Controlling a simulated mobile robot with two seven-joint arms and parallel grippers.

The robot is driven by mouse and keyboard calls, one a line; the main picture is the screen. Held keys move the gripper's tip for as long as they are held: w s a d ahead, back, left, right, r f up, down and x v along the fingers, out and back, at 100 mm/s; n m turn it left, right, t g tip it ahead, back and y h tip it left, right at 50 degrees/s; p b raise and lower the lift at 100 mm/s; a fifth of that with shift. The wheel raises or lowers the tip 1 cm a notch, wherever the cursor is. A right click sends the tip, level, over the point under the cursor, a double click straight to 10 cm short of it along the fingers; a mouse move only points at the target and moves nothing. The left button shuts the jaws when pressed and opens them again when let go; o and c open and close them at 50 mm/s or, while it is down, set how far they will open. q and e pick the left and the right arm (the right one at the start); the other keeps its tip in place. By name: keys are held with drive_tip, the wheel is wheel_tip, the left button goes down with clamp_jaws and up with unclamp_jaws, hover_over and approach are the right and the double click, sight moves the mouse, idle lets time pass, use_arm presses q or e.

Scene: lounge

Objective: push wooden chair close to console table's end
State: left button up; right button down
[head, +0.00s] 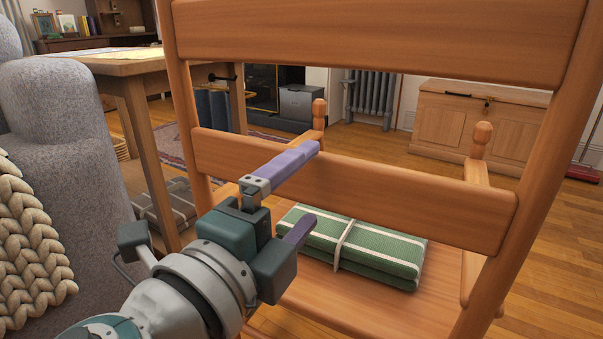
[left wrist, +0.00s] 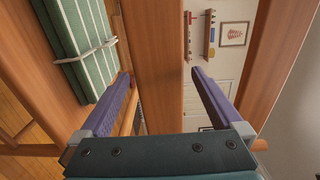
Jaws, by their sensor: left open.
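The wooden chair (head: 350,180) stands close in front of me, its slatted back towards me. A green striped folded cushion or blanket (head: 360,240) with a pale strap lies on its seat. The wooden table at the left (head: 140,66), which looks like the console table, stands beyond the chair's left post, its near end partly hidden. My left gripper (head: 312,184) is open at the lower back slat. In the left wrist view the slat (left wrist: 155,60) runs between the spread fingers (left wrist: 160,73); I cannot tell whether they touch it. My right gripper is not in view.
A grey armchair (head: 70,150) with a knitted throw (head: 30,240) fills the left side. A wooden chest (head: 470,125) and a radiator (head: 370,95) stand at the back. A patterned rug (head: 170,148) lies behind the chair. Bare wood floor shows at the right.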

sight(315, 181)
use_arm(q)
drive_tip(key=b+x, duration=0.1)
drive_tip(key=x, duration=0.3)
drive_tip(key=shift+w+d, duration=0.15)
drive_tip(key=shift+w, duration=0.15)
clamp_jaws()
idle(0.6)
